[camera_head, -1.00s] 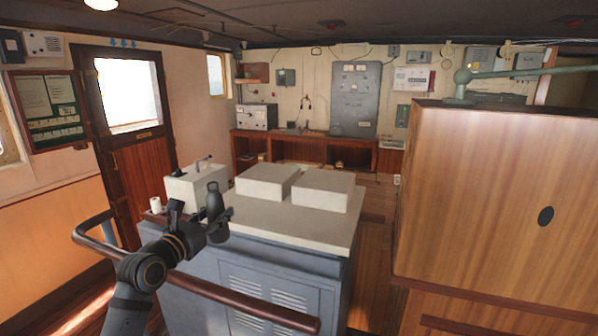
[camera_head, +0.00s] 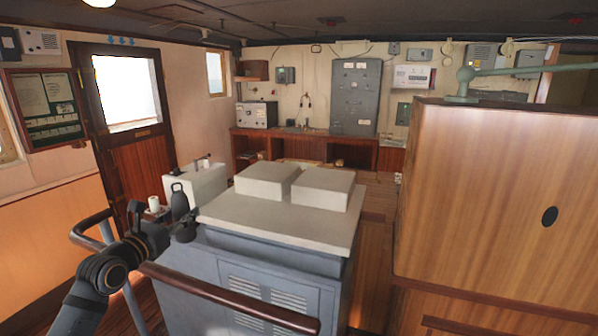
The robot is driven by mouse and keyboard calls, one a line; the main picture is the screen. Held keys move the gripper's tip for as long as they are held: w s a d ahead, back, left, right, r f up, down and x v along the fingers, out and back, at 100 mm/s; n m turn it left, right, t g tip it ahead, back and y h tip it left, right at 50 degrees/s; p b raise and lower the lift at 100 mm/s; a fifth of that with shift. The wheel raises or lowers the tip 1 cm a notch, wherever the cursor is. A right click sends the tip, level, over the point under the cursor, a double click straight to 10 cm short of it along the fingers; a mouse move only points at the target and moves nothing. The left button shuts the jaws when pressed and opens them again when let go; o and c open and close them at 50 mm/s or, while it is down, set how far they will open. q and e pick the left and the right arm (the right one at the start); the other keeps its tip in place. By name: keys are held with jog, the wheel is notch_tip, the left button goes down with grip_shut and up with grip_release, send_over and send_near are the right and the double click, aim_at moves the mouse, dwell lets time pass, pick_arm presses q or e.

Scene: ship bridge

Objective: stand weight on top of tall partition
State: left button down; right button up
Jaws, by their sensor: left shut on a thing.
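My left gripper (camera_head: 183,229) is shut on a dark grey weight (camera_head: 179,206), a narrow upright shape with a rounded top. It holds the weight in the air at the left of the view, in front of the white block on the left of the console. My right gripper is not in view.
A grey console (camera_head: 290,235) with two pale boxes (camera_head: 322,190) stands between the weight and the partition. A brown handrail (camera_head: 230,300) crosses in front of it. A green pipe-like arm (camera_head: 510,71) stands over the partition's top.

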pick_arm(q)
jog(key=s+d+f+h, duration=0.1)
jog(key=s+d+f, duration=0.1)
jog(key=s+f, duration=0.8)
jog(key=s+d+f, duration=0.1)
jog(key=s+f, duration=0.5)
jog(key=f, duration=0.8)
jog(key=shift+d+n+y, duration=1.6)
jog(key=shift+d+y, duration=1.1)
jog(key=shift+d, duration=1.65)
jog(key=shift+t, duration=0.3)
notch_tip(320, 180, down, 5)
jog(key=b, duration=0.5)
jog(key=shift+w+a, duration=0.15)
